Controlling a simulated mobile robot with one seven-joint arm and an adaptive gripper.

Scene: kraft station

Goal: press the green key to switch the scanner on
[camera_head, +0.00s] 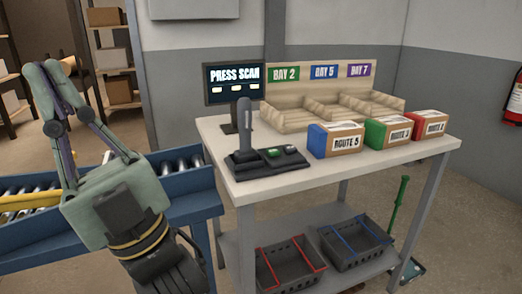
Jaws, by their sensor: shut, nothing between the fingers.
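The green key (274,153) sits on a low black base on the white table, with a dark key just to its right. The grey handheld scanner (245,117) stands upright at the left end of this base. A dark screen (234,83) behind it reads "PRESS SCAN" above several small lit squares. My gripper (48,95) is at the left, in front of the roller conveyor in the picture, well left of the key. Its fingers point up and are shut with nothing between them.
The white table (285,184) bears boxes with a blue (320,141), green (375,134) and red end (417,127). Behind them is a wooden bay rack (290,118). A blue-framed roller conveyor (185,186) stands left of the table. Dark baskets (288,264) are on the lower shelf.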

